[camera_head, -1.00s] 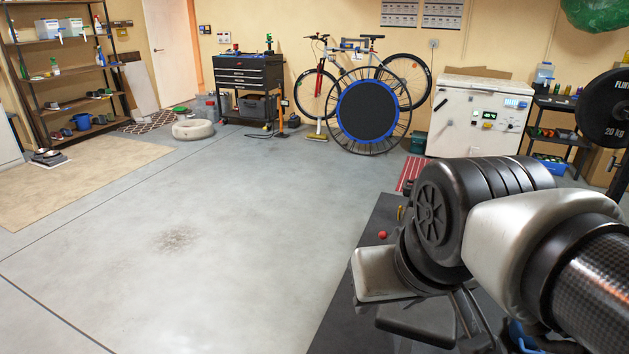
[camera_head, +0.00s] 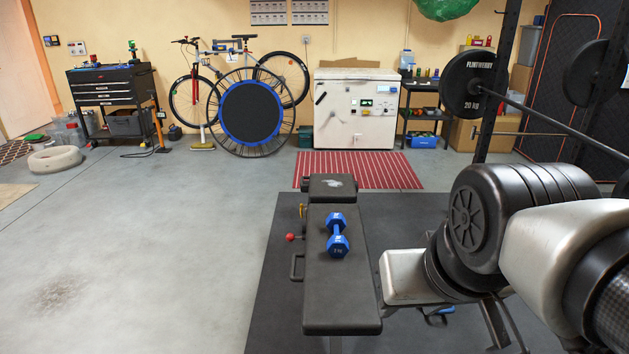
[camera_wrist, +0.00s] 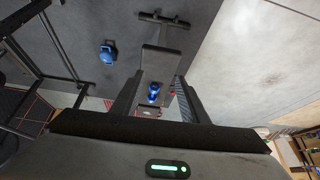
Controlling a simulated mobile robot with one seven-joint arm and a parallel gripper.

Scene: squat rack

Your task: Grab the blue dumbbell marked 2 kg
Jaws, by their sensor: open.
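A blue hex dumbbell (camera_head: 337,236) lies lengthwise on the black padded bench (camera_head: 341,291), a little beyond the middle of its long pad. White marking shows on its near head, but it is too small to read surely. The dumbbell also shows in the wrist view (camera_wrist: 153,92), small and distant between my fingers. My gripper (camera_wrist: 156,100) is open, empty and well apart from it.
A second blue item (camera_wrist: 106,54), perhaps a kettlebell, rests on the dark mat (camera_head: 285,330). A barbell (camera_head: 560,125) on the rack stands right of the bench. A red-knobbed pin (camera_head: 291,237) sticks out on the bench's left.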

